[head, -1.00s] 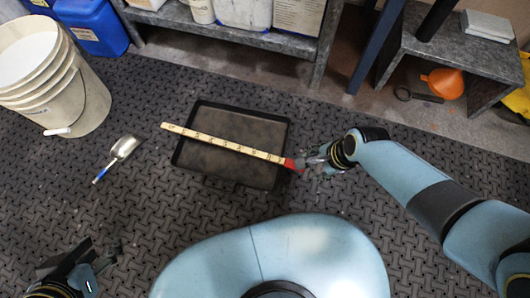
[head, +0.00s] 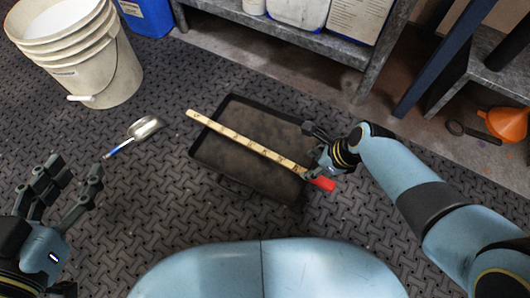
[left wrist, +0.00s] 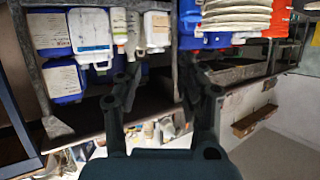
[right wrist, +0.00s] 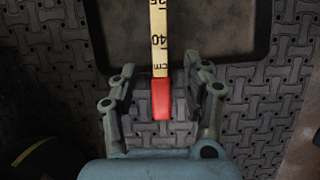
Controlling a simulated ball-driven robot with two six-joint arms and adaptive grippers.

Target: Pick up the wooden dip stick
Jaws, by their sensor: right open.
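The wooden dip stick (head: 243,144) is pale with dark markings and a red end. It lies diagonally across the black tray (head: 226,183), its red end reaching past the tray's right side. My right gripper (head: 313,155) is at the red end. In the right wrist view the stick (right wrist: 159,45) runs in between the two open fingers (right wrist: 160,95), with gaps on both sides of the red end. My left gripper (head: 68,190) is open and empty at the left of the head view. The left wrist view shows its spread fingers (left wrist: 160,90) with nothing between them.
A metal scoop (head: 145,127) with a blue-and-white handle lies on the dark mat left of the tray. Stacked white buckets (head: 105,75) stand behind it. Shelves with containers (head: 290,32) run along the back. An orange funnel (head: 507,123) is at the far right.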

